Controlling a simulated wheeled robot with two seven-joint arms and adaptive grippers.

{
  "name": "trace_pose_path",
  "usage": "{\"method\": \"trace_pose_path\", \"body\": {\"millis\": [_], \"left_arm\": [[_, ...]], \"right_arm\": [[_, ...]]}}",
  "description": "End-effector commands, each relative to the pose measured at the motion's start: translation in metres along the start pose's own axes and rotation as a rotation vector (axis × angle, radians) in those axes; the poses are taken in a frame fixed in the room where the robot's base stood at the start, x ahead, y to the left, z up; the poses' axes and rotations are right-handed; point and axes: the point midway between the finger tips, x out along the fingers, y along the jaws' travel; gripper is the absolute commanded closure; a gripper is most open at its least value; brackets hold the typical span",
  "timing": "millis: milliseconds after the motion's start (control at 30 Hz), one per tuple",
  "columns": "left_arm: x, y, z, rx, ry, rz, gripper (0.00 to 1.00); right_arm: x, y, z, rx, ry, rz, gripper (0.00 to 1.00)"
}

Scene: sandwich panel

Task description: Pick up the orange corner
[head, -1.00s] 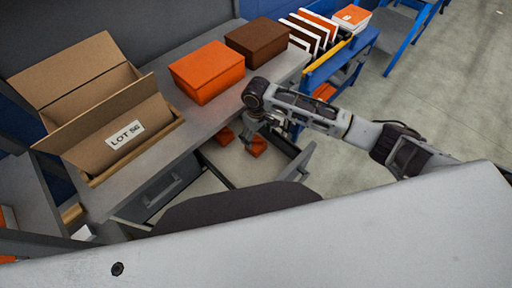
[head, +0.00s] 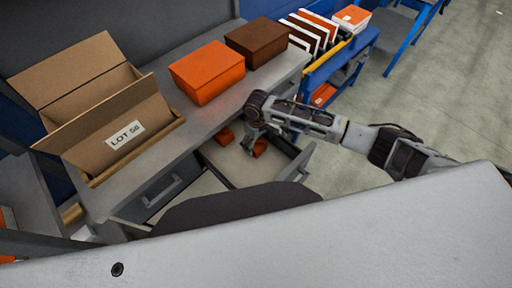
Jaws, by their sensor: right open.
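Two small orange pieces lie in the open drawer (head: 222,165) below the bench. One orange corner (head: 225,137) is at the left, partly under the bench edge. The other orange corner (head: 260,147) is at the right, beside my fingers. My right gripper (head: 249,147) points down into the drawer between the two pieces, closer to the right one. It is open; whether it touches the right piece I cannot tell. My left gripper is out of view.
On the bench (head: 213,118) stand an open cardboard box (head: 100,135) labelled LOT 56, an orange box (head: 207,72) and a brown box (head: 256,42). A blue rack (head: 345,62) with upright panels stands at the right. The drawer walls surround my gripper.

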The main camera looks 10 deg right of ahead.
Motion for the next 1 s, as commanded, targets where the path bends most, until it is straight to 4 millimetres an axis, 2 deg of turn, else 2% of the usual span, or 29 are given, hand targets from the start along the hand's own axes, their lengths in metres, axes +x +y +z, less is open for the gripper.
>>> {"method": "trace_pose_path", "body": {"millis": [100,233,733,1000], "left_arm": [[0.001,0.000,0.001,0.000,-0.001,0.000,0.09],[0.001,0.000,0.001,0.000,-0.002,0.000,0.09],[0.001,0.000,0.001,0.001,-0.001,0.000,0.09],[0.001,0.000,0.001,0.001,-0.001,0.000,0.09]], "right_arm": [[0.013,0.000,0.000,0.000,-0.001,0.000,0.12],[0.021,-0.001,0.000,-0.001,0.001,0.000,0.12],[0.022,0.000,0.000,-0.001,0.001,0.000,0.12],[0.022,0.000,0.000,-0.001,0.001,0.000,0.47]]}}
